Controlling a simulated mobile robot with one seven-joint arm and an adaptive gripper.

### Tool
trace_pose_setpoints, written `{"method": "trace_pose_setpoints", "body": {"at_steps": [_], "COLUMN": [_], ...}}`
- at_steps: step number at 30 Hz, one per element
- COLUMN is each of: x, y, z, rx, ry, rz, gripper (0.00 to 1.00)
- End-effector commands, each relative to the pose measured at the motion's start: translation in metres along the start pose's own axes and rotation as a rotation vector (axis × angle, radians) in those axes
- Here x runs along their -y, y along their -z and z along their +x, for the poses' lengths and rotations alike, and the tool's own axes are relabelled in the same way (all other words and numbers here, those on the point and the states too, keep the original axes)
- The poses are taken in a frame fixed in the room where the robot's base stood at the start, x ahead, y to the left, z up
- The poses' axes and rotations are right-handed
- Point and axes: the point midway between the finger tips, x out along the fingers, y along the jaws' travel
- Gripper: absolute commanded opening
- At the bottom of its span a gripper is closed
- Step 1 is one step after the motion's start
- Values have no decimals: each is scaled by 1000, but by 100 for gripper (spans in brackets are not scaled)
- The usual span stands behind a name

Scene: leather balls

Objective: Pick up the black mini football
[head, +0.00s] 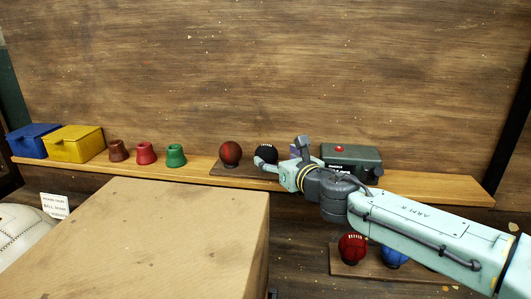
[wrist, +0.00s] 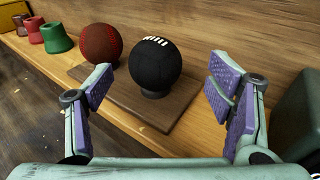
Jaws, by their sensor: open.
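The black mini football (head: 266,153) has white laces and sits on a small dark stand on a brown board on the wooden shelf. In the wrist view the football (wrist: 155,66) is ahead of my gripper, between the lines of its two fingers. My gripper (wrist: 160,95) is open and empty, with purple pads on both fingers. In the head view my gripper (head: 278,162) is close to the football and partly overlaps its lower right side. I see no finger touching the ball.
A dark red ball (wrist: 101,43) stands left of the football on the same board (wrist: 124,108). A green box (head: 352,160) with a red button is to the right. Cups and blue and yellow boxes (head: 74,143) line the shelf's left. A large cardboard box (head: 150,235) fills the foreground.

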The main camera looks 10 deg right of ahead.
Motion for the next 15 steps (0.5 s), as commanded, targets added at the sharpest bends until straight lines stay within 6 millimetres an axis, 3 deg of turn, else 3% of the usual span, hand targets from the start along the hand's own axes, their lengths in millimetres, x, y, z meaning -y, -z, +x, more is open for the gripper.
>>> {"method": "trace_pose_setpoints", "body": {"at_steps": [15], "x": [-6], "y": [2], "z": [56], "rx": [0], "ry": [-1], "rz": [1], "gripper": [74]}}
